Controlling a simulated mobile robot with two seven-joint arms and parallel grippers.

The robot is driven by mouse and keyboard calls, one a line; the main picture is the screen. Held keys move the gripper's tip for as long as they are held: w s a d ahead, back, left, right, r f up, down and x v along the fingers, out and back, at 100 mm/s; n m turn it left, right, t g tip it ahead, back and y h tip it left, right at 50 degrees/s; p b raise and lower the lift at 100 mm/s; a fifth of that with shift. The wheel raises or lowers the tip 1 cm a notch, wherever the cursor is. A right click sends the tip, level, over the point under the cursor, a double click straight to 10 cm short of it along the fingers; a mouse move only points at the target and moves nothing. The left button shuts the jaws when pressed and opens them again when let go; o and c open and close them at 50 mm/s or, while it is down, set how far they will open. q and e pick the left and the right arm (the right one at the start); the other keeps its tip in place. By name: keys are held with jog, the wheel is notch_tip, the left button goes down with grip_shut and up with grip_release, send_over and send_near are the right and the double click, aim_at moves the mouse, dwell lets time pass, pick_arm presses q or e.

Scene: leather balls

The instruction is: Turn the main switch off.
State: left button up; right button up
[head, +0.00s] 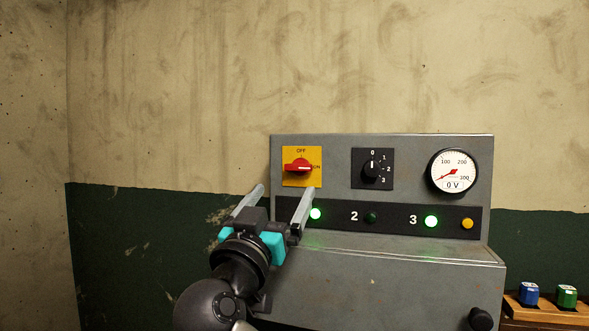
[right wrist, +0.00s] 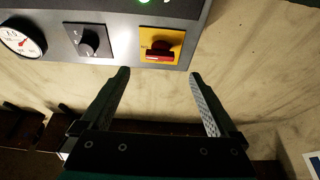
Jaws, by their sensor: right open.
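The main switch is a red handle (head: 298,168) on a yellow plate (head: 301,152) at the upper left of the grey control panel (head: 385,280). The handle lies level, with its white mark toward ON at the right. OFF is printed above it. The switch also shows upside down in the right wrist view (right wrist: 160,50). My right gripper (head: 283,191) is open and empty, its fingers pointing toward the panel just below and left of the switch. In the right wrist view the handle lies beyond the gap between the fingertips (right wrist: 160,73), not between them. My left gripper is not in view.
A black rotary knob (head: 372,169) points to 0, and a round gauge (head: 453,171) stands right of it. Below, lamps 1 (head: 315,213) and 3 (head: 431,221) glow green; lamp 2 (head: 371,218) is dark.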

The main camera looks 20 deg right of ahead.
aim_at(297, 170)
jog(key=p+x, duration=0.1)
jog(key=x, duration=0.7)
jog(key=c, duration=1.4)
